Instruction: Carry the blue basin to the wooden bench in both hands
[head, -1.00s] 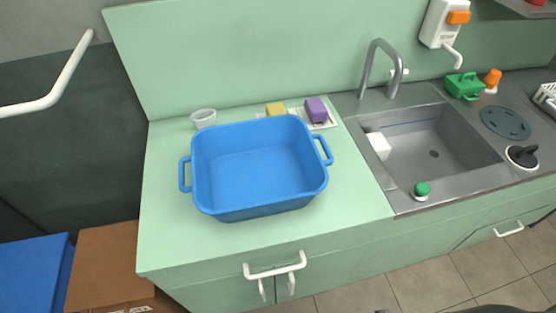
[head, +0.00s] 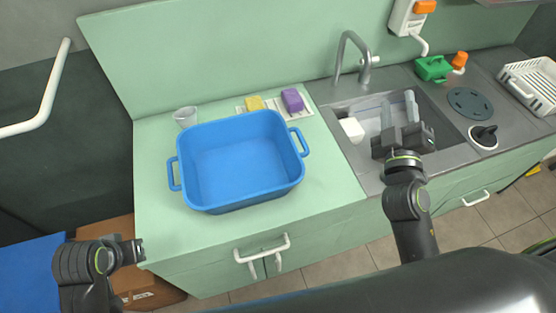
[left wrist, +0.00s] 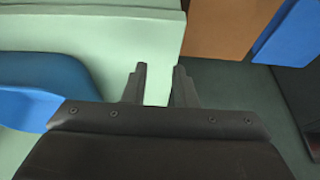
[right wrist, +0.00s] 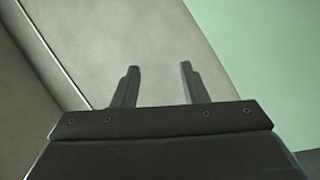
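The blue basin (head: 240,162) sits upright on the green counter (head: 285,205), with a loop handle on its left and right sides. Part of it shows at the left of the left wrist view (left wrist: 40,75). My left gripper (head: 140,250) is open and empty, by the counter's front left corner, apart from the basin; its two fingers are spread in the left wrist view (left wrist: 160,70). My right gripper (head: 398,106) is open and empty over the sink, right of the basin; its fingers also show spread in the right wrist view (right wrist: 158,72). I cannot make out a wooden bench.
A clear cup (head: 185,117), a yellow sponge (head: 255,103) and a purple sponge (head: 292,100) stand behind the basin. The steel faucet (head: 345,52) rises behind the sink. White handles (head: 262,255) stick out from the cabinet front. A brown box (head: 155,292) is at lower left.

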